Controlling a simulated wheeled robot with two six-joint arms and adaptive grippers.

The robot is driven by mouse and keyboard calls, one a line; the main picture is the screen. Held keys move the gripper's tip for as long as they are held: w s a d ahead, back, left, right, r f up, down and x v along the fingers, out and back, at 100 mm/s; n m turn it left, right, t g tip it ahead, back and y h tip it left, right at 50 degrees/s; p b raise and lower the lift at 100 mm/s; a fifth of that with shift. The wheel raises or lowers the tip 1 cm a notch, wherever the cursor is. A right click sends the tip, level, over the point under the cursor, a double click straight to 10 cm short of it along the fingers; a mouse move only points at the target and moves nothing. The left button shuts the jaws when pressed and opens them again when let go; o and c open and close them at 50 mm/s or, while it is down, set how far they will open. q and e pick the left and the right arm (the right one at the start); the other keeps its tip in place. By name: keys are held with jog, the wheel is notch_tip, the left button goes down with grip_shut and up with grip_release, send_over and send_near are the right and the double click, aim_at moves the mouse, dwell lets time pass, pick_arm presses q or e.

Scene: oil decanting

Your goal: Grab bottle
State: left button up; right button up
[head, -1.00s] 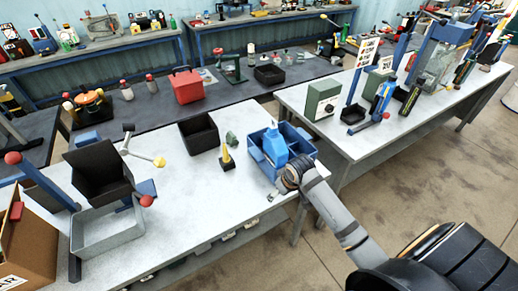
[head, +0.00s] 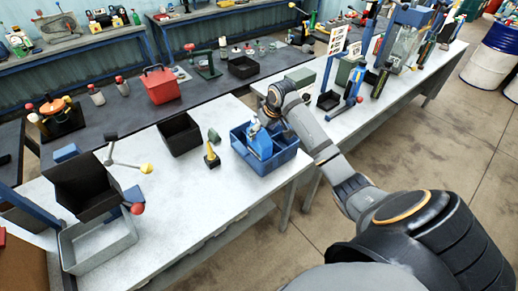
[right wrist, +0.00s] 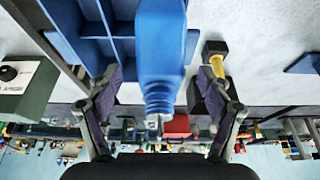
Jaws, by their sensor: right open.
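A blue bottle (head: 260,144) stands in a compartment of a blue divided crate (head: 277,166) at the right end of the light table. My right gripper (head: 262,124) is at the top of the bottle in the head view, its fingers small and partly hidden there. In the right wrist view the right gripper (right wrist: 160,76) is open, one finger on each side of the bottle (right wrist: 161,45). The bottle's ribbed neck points toward the palm, and gaps show between it and both fingers. My left gripper is in neither view.
A small yellow-and-black item (head: 211,155) stands just left of the crate, with a black bin (head: 180,135) beyond it. A grey tray (head: 98,243) sits at the left. The table's front middle is clear.

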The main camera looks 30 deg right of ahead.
jog(key=shift+w+d+f, duration=0.1)
jog(key=shift+w+f, duration=0.05)
jog(key=shift+f, duration=0.3)
jog(key=shift+f+p, duration=0.2)
jog(key=shift+p, duration=0.1)
jog(key=p+x, duration=0.1)
jog(key=x, duration=0.3)
jog(key=shift+s+p, duration=0.25)
jog(key=shift+p, duration=0.15)
jog(key=shift+w+f, duration=0.2)
jog(key=shift+f, duration=0.25)
jog(key=shift+s, duration=0.1)
grip_shut()
jog(key=shift+r, duration=0.1)
